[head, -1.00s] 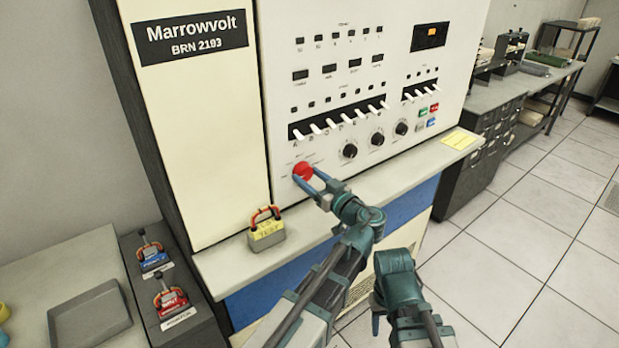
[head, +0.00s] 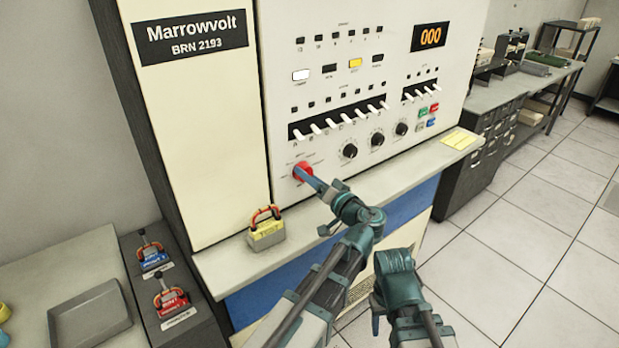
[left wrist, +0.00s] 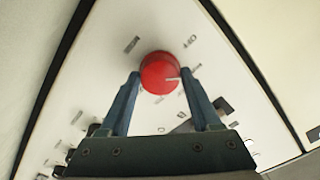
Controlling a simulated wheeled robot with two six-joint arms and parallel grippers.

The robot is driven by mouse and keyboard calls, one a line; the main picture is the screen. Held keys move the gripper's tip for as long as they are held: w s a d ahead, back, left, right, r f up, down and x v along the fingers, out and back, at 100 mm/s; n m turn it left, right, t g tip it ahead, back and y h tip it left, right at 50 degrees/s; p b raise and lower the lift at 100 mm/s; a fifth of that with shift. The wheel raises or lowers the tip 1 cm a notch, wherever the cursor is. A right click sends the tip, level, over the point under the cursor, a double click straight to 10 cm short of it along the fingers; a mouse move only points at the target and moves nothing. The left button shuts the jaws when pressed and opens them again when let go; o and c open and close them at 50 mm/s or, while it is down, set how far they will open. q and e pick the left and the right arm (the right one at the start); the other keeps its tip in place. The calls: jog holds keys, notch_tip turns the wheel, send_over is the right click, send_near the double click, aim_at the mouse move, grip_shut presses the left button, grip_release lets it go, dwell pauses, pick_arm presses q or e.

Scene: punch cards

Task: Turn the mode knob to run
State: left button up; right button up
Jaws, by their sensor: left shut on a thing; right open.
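The red mode knob (head: 299,168) is on the lower left of the white panel, with small labels around it. My left gripper (head: 306,173) is shut on the knob. In the left wrist view the round red knob (left wrist: 158,72) sits between my two blue fingertips, with a white pointer mark toward its right side. The labels there are too small and tilted to read surely. My right gripper (head: 396,285) is low in front of the console, away from the knob; its fingers are hard to make out.
White switches (head: 345,118) and black dials (head: 377,139) are above and right of the knob. A grey tray (head: 88,318) and blue and red handled blocks are at lower left. Floor at right is clear.

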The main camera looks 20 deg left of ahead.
pick_arm(q)
jog(key=shift+m, duration=0.3)
dwell(0.4)
jog(key=o, duration=1.4)
jog(key=shift+c, duration=0.2)
jog(key=shift+s, duration=0.1)
